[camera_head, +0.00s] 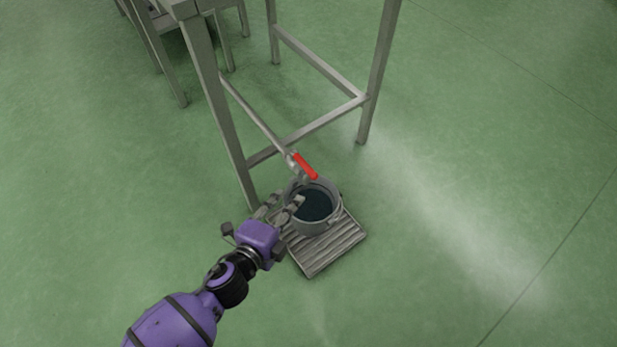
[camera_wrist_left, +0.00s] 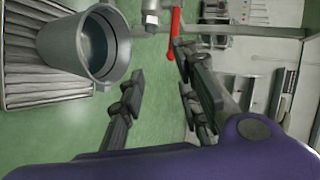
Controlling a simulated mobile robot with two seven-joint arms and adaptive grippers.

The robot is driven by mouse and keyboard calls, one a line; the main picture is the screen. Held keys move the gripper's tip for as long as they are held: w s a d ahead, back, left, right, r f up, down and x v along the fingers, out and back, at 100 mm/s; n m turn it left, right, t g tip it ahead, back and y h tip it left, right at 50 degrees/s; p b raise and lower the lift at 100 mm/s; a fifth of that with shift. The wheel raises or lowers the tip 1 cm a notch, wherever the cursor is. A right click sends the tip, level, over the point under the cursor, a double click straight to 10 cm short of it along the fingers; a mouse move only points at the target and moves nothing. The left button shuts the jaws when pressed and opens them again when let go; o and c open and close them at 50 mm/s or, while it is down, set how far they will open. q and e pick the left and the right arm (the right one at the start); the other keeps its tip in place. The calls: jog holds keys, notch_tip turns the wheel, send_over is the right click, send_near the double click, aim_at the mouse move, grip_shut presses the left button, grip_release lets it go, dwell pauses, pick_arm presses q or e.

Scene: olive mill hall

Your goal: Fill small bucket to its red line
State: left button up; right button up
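The small grey bucket (camera_head: 312,231) stands on a slatted grate (camera_head: 328,250), with dark liquid visible inside in the head view. A red line on it cannot be made out. The tap's red lever (camera_head: 305,166) is above the bucket's far rim. My left gripper (camera_head: 285,205) is at the bucket's left side. In the left wrist view its fingers (camera_wrist_left: 159,62) are spread with nothing between them. That view shows the bucket (camera_wrist_left: 62,46) to the left of the fingers and the red lever (camera_wrist_left: 174,35) close to one fingertip; contact is unclear. My right gripper is not in view.
A grey metal stand (camera_head: 224,110) rises behind the bucket, with legs and low crossbars around the tap pipe. Another metal frame (camera_head: 160,45) is at the upper left. The green floor to the right and in front is clear.

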aim_at(308, 168)
pick_arm(q)
jog(key=w+d+m+b, duration=0.1)
jog(key=w, duration=0.3)
jog(key=w+d+f+m+b, duration=0.1)
jog(key=w+d+b, duration=0.1)
jog(key=w, duration=0.2)
jog(key=w+d+f+m+h+b, duration=0.1)
jog(key=w+d, duration=0.1)
jog(key=w, duration=0.2)
jog(key=shift+w+f+m+t+b, duration=0.15)
jog(key=shift+f+m+t+b, duration=0.15)
jog(key=shift+m+b, duration=0.1)
jog(key=shift+w+d, duration=0.2)
jog(key=shift+w, duration=0.2)
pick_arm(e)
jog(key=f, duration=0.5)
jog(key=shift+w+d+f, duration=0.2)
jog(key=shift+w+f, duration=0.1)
pick_arm(q)
grip_shut()
jog(key=shift+d, duration=0.1)
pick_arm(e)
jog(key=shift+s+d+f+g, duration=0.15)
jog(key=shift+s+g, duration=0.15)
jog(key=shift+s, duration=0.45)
